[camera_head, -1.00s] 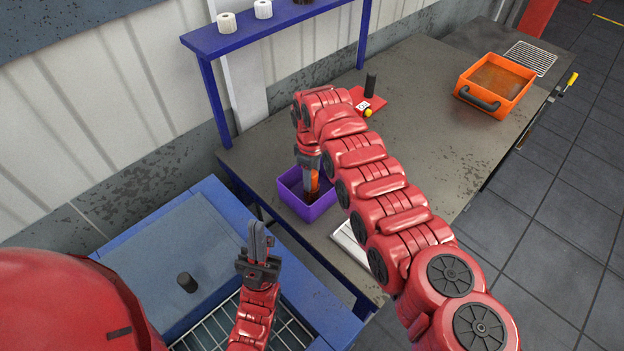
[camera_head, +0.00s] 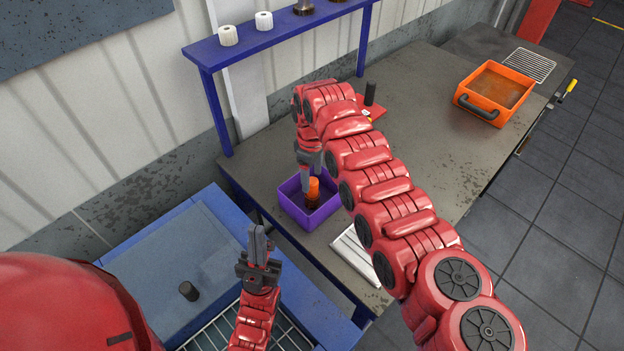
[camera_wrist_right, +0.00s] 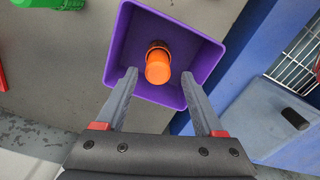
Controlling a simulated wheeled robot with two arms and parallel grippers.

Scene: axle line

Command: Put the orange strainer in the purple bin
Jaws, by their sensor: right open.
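The orange strainer (camera_head: 313,188) is in the purple bin (camera_head: 326,213), standing roughly upright with a dark lower part. In the right wrist view the strainer (camera_wrist_right: 158,66) lies inside the bin (camera_wrist_right: 205,47), apart from both fingers. My right gripper (camera_head: 307,192) points down at the bin, in front of the strainer's left side in the head view. In the wrist view the right gripper (camera_wrist_right: 160,82) is open, its fingertips on either side below the strainer. My left gripper (camera_head: 260,236) points up over the blue cabinet, its fingers close together, apparently empty.
The bin stands on the grey bench near its front left corner. A white slatted item (camera_head: 356,252) lies beside it. A blue shelf (camera_head: 270,40) rises behind. An orange tray (camera_head: 494,92) stands far right. A green object (camera_wrist_right: 48,4) shows in the wrist view.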

